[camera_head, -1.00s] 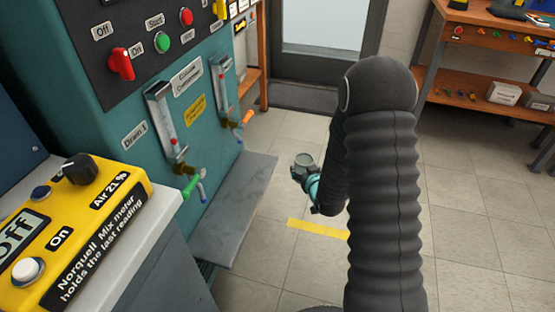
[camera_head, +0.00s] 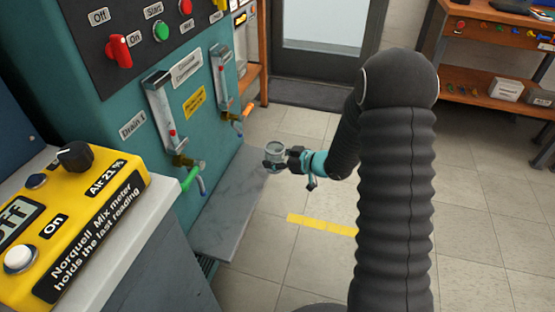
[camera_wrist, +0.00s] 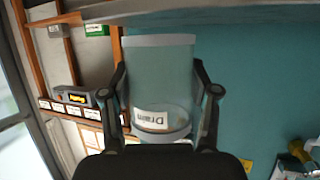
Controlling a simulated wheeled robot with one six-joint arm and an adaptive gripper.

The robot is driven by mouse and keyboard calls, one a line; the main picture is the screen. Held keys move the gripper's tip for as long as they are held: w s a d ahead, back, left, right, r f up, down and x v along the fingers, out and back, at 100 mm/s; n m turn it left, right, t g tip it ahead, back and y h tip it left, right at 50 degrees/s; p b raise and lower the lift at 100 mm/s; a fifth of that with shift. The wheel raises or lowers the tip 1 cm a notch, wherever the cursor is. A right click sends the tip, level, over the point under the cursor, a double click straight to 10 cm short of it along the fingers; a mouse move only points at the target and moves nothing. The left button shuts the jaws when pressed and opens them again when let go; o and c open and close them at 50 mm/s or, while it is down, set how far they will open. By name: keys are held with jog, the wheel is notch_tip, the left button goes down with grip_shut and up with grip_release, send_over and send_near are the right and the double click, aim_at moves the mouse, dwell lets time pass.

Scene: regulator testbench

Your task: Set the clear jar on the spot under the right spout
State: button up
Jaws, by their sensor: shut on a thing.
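The clear jar (camera_head: 275,151) is in my gripper (camera_head: 284,160), held over or just beside the outer edge of the grey shelf (camera_head: 232,205). In the wrist view the jar (camera_wrist: 158,75) stands between my two fingers (camera_wrist: 162,95), which are shut on its sides, and a label reading "Drain" shows low on or through it. The right spout (camera_head: 239,125), with an orange handle, sits on the teal panel to the left of and beyond the jar. The left spout (camera_head: 200,180) has a green handle. The spot under the right spout cannot be made out.
The teal machine (camera_head: 115,95) carries two upright flow tubes and switches. A yellow meter box (camera_head: 75,215) stands on a counter at the near left. A wooden bench (camera_head: 490,60) stands at the back right.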

aim_at(274, 160)
jog(key=shift+w+a+f+b, duration=0.1)
jog(key=shift+w+a+b, duration=0.25)
jog(key=shift+a, duration=0.75)
jog(key=shift+w+a+f+b, duration=0.15)
jog(key=shift+w+a, duration=0.3)
jog(key=shift+a, duration=0.7)
jog(key=shift+w+a+f+b, duration=0.1)
jog(key=shift+w+a+b, duration=0.3)
jog(key=shift+a, duration=0.7)
jog(key=shift+w+a+f, duration=0.15)
jog(key=shift+w+a, duration=0.15)
jog(key=shift+a, duration=0.4)
jog(key=shift+w+a+f, duration=0.15)
jog(key=shift+w+a, duration=0.1)
jog(key=shift+a, duration=0.45)
jog(key=shift+f+b, duration=0.4)
jog(key=shift+b, duration=0.05)
jog(key=o, duration=1.3)
jog(key=shift+c, duration=0.2)
jog(key=v, duration=1.2)
